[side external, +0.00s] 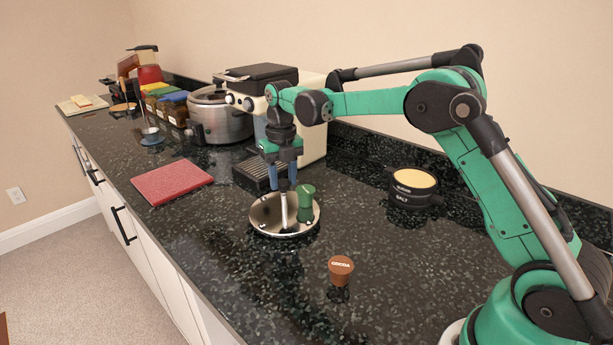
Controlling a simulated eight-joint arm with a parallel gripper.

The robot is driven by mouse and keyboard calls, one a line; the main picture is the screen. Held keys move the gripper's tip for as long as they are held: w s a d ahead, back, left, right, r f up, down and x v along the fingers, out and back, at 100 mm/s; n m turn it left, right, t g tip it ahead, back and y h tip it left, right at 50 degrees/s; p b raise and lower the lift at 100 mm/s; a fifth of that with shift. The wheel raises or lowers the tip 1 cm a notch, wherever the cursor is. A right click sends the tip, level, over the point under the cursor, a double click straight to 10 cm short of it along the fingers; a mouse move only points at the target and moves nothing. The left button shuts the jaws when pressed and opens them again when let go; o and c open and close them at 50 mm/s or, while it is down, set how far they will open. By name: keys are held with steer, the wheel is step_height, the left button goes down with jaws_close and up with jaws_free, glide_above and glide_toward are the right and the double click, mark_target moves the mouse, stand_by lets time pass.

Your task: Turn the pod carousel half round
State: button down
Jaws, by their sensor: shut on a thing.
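The pod carousel (266,222) is a shiny round metal plate with a pale upright post (284,212) at its middle, standing on the dark speckled counter. A green pod (306,195) stands on its right side, beside the post. My gripper (282,184) points straight down above the plate, its blue fingers shut on the top of the post. The fingers hide the post's top. A brown pod marked COCOA (341,268) stands on the counter, apart from the carousel and in front of it.
A coffee machine (312,115) stands behind the carousel. A round SALT container (413,187) is to the right. A red board (172,182) lies to the left, with a steel pot (220,118) behind it. The counter around the COCOA pod is clear.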

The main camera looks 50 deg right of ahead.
stand_by(0.4)
steer(key=shift+c, duration=2.3)
jaws_free()
steer(key=shift+r, duration=2.85)
